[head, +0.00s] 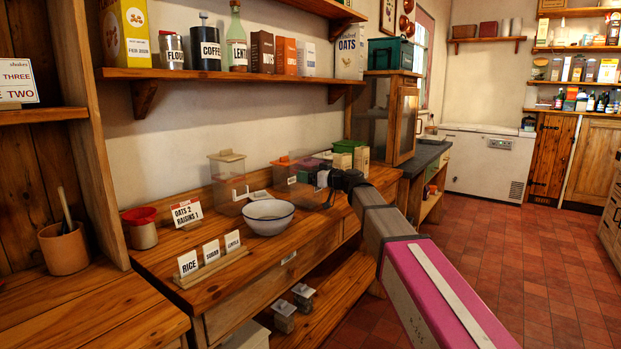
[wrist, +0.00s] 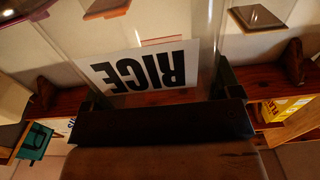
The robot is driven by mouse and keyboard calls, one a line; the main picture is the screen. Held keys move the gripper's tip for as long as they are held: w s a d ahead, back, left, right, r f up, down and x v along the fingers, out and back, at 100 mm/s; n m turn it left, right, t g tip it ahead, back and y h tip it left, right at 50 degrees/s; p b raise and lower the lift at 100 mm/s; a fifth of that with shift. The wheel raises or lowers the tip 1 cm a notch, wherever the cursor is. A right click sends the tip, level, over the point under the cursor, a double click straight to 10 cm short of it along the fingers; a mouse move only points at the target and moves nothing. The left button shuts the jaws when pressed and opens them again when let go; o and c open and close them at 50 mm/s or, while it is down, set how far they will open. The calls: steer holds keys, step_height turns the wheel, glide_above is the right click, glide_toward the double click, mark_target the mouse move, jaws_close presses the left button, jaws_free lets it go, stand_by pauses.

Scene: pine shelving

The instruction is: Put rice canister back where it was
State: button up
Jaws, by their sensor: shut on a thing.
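The rice canister is a clear container with a white RICE label (wrist: 138,72), upside down in the wrist view. My gripper (wrist: 160,95) is shut on it, a finger on each side. In the head view my gripper (head: 326,180) is over the back of the wooden counter, and the clear canister (head: 308,197) there is hard to make out. Whether its base touches the counter is hidden. A card rack (head: 212,267) at the counter's front left carries RICE, SUGAR and a third card.
A clear canister with a tan lid (head: 227,157) stands left of my gripper; red-lidded and purple-lidded ones are close by. A white bowl (head: 268,226) sits in front. A wooden cabinet (head: 391,115) is behind right. A wall shelf (head: 240,78) runs above.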

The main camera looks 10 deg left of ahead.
steer(key=shift+f, duration=0.5)
steer(key=o, duration=0.9)
steer(key=shift+o, duration=0.2)
steer(key=v, duration=1.2)
steer(key=s+d+f+m+g+h, duration=0.1)
steer(key=s+d+f+m+h, duration=0.25)
steer(key=d+f, duration=0.6)
steer(key=s+d+f+m+g+h, duration=0.25)
steer(key=s+d+f+h, duration=0.2)
steer(key=f, duration=0.95)
steer(key=s+d+f+m+g+h, duration=0.1)
steer(key=s+d+f+m+h, duration=0.25)
steer(key=d+f, duration=0.55)
steer(key=s+d+f+m+g+h, duration=0.2)
steer(key=s+d+f+m+h, duration=0.2)
steer(key=s+d+f, duration=0.4)
step_height(320, 180, down, 2)
steer(key=shift+d+f+h, duration=0.25)
steer(key=shift+d+h, duration=0.3)
steer(key=shift+d, duration=0.4)
